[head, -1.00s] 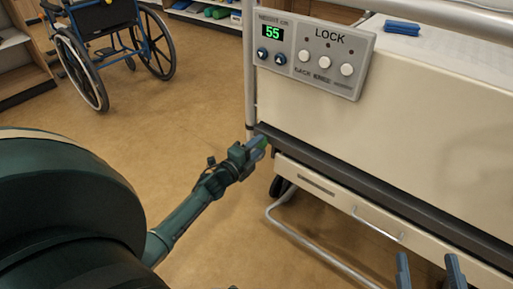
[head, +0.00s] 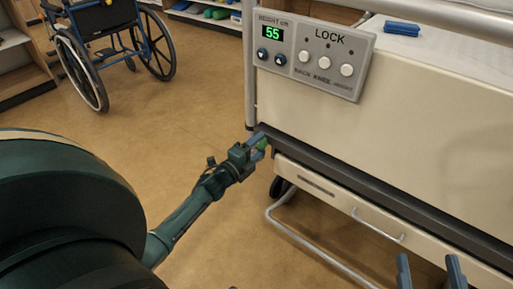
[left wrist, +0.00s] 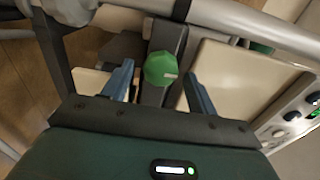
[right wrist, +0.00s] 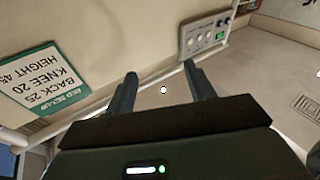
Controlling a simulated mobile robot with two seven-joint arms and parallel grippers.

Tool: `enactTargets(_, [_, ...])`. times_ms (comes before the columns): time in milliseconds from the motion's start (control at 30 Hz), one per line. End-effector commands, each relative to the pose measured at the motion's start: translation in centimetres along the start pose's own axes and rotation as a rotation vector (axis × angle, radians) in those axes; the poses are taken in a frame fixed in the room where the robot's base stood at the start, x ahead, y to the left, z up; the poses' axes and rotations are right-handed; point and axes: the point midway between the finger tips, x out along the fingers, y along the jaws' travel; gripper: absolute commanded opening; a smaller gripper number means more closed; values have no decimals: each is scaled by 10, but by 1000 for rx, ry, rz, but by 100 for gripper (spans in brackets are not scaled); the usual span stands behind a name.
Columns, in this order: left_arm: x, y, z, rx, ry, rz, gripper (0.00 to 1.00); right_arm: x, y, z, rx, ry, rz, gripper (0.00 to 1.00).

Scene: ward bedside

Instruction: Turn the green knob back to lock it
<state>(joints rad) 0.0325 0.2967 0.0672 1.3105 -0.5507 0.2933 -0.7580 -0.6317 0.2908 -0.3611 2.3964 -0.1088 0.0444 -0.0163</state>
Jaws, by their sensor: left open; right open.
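The green knob (left wrist: 160,69) is a faceted knob with a pale mark pointing right in the left wrist view. It sits on the dark bed rail (left wrist: 170,45) at the bed's corner, and in the head view the knob (head: 262,144) shows small between my fingers. My left gripper (head: 263,142) is open, with one finger on each side of the knob; in the left wrist view a gap shows between each finger and the knob. My right gripper (head: 430,268) is open and empty at the lower right, in front of the drawer.
A control panel (head: 312,52) with a display reading 55 and LOCK buttons is on the bed end. A drawer (head: 340,203) with a handle is below the rail. A wheelchair (head: 105,45) stands far left. A bed set-up card (right wrist: 40,80) shows in the right wrist view.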

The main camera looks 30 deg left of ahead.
Motion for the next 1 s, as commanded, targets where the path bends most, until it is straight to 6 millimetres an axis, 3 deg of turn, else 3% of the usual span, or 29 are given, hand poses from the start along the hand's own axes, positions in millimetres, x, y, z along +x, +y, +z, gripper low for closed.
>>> enactTargets(133, [-4,0,0,-1,0,1,58,-1,0,-1,-1,-5,0,54])
enactTargets(267, [-22,-1,0,-2,-1,3,58,-1,0,-5,-13,-7,0,54])
enactTargets(700, [-113,-1,0,-2,-1,2,58,-5,3,-4,-78,-43,3,54])
enactTargets(1000, [-132,0,0,0,0,0,58,-7,2,1,-82,-55,8,54])
